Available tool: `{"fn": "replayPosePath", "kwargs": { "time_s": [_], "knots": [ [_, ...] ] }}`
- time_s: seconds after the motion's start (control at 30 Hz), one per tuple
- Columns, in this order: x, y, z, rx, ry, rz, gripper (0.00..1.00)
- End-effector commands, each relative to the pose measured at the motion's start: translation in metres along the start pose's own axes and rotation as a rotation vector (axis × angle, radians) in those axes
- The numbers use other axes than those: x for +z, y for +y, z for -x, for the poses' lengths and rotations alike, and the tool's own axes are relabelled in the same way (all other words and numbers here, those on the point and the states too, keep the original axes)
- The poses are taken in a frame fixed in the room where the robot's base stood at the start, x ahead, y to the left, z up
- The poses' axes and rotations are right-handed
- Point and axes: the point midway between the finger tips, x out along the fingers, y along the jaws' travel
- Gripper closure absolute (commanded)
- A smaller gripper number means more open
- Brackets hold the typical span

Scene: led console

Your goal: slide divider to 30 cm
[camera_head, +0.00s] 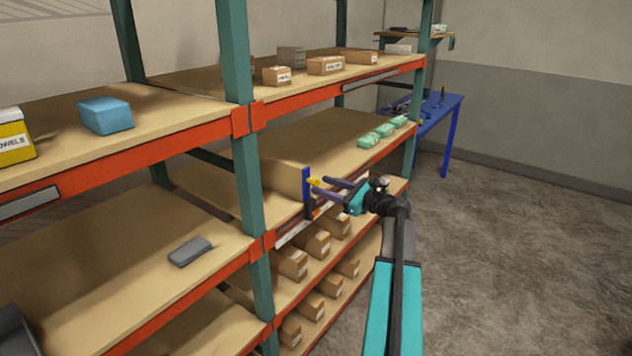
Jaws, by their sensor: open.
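The divider (307,187) is an upright blue plate at the front edge of the middle shelf, just right of the green rack post. A small yellow knob (314,182) sticks out from it. My gripper (319,186) reaches in from the right and is open, with its two dark fingers pointing at the divider. The fingertips are at or very near the knob; I cannot tell whether they touch it. A pale strip (293,233) runs along the shelf's front edge below the divider; any marks on it are too small to read.
The middle shelf (318,137) holds several green packs (383,132) at its far end. Several cardboard boxes (291,263) stand on the shelf below. A green post (247,170) stands left of the divider. A blue table (437,108) is behind; floor at right is clear.

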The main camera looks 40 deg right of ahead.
Motion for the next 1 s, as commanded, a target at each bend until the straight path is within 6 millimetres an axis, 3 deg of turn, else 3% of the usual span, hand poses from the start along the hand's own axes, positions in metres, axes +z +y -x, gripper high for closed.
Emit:
{"fn": "replayPosePath", "kwargs": {
  "time_s": [0.3,0.7,0.73,1.0],
  "knots": [
    [0.0,0.0,-0.035,0.002,0.0,-0.001,0.57],
    [-0.001,0.0,-0.041,0.0,0.001,-0.001,0.57],
    [-0.001,0.0,-0.041,0.0,0.001,-0.001,0.59],
    [-0.001,0.001,-0.04,0.001,0.001,0.0,1.0]
  ]
}}
